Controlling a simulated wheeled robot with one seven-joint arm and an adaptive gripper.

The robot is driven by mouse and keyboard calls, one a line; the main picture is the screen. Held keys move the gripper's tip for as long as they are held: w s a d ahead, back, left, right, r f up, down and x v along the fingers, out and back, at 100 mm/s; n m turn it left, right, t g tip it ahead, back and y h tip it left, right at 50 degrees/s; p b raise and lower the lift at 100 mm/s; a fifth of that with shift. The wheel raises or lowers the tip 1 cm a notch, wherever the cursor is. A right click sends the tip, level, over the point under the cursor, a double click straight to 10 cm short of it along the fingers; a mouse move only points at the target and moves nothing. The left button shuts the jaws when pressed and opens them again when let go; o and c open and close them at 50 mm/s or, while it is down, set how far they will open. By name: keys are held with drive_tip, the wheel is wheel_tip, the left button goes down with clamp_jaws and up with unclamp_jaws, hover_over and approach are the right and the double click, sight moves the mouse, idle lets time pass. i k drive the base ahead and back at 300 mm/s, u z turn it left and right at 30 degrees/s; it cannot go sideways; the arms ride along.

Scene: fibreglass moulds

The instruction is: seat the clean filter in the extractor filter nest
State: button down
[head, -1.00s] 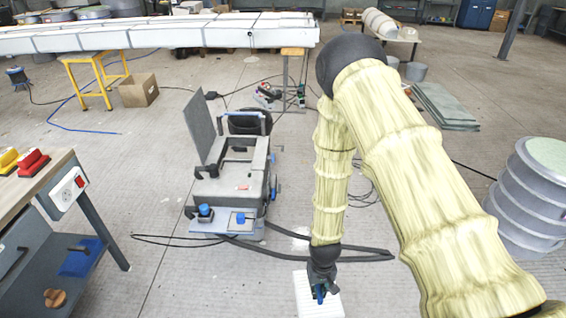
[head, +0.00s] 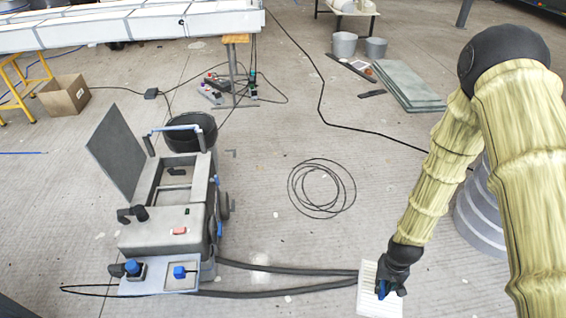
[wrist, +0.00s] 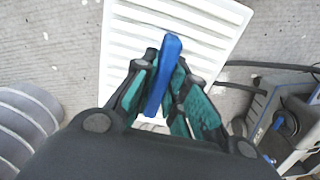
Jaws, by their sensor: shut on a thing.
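The clean filter (head: 371,298) is a white pleated panel with a blue handle, low at the right of the head view. It fills the top middle of the wrist view (wrist: 200,20). My gripper (head: 386,284) is shut on its blue handle (wrist: 162,75), with green finger pads on either side. The grey extractor (head: 160,228) stands left of my gripper, with its lid (head: 117,152) raised. The filter nest appears to be the open rectangular recess (head: 172,196) in its top; its depths are partly hidden. Filter and extractor are well apart.
Dark hoses (head: 285,268) run along the floor from the extractor towards the filter. A coiled cable (head: 321,188) lies on open floor. A grey ribbed drum (head: 480,215) stands behind my arm. A cardboard box (head: 64,95) is at the far left.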

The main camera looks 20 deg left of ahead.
sight(152, 243)
drive_tip(key=u, duration=0.1)
drive_tip(key=i, duration=1.4)
drive_tip(key=u, duration=1.2)
drive_tip(key=i, duration=0.7)
drive_tip(key=u, duration=1.15)
drive_tip(key=i, duration=0.3)
drive_tip(key=u, duration=0.2)
